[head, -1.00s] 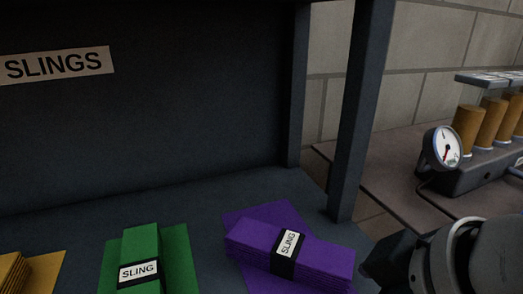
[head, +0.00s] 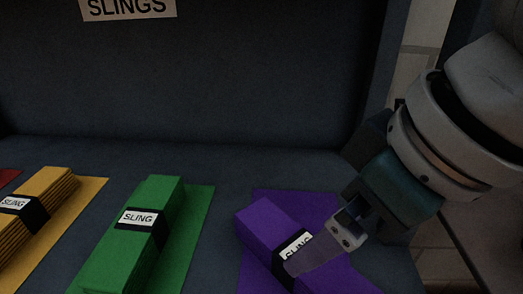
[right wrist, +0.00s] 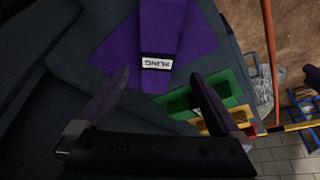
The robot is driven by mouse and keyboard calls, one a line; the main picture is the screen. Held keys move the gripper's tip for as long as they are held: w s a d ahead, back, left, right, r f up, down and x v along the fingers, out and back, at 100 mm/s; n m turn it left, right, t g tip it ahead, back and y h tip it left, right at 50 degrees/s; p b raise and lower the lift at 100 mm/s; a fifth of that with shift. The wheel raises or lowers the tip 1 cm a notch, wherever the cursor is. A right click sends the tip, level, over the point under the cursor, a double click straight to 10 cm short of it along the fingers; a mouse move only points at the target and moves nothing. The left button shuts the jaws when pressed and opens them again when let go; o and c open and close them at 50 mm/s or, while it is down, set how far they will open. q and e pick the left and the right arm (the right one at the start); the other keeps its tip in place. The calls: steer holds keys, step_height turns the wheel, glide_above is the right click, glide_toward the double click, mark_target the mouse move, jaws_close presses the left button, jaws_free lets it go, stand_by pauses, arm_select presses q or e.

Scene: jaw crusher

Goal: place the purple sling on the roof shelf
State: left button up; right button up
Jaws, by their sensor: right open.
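The purple sling (head: 262,220) is a folded bundle with a black band and a white label, lying on a purple mat (head: 252,272) on the dark shelf. My right gripper (head: 318,252) reaches in from the right, low over the sling's right part; a finger covers part of its label. I cannot identify the roof shelf. My left gripper is out of view.
Left of the purple sling lie a green sling (head: 157,192) and a yellow sling (head: 52,190) on matching mats, with a red edge (head: 7,177) beyond. A dark back wall with a SLINGS sign (head: 128,8) rises behind. A post stands near my right arm.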

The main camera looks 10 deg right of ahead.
mark_target(268, 232)
steer(key=b+x, duration=0.1)
steer(key=x, duration=0.3)
steer(key=shift+w+a+f+b, duration=0.1)
steer(key=shift+a+f+b, duration=0.05)
steer(key=shift+f+b, duration=0.15)
steer(key=b+x, duration=0.2)
steer(key=x, duration=0.3)
steer(key=shift+w, duration=0.2)
steer(key=shift+d, duration=0.25)
steer(key=c, duration=0.6)
jaws_close()
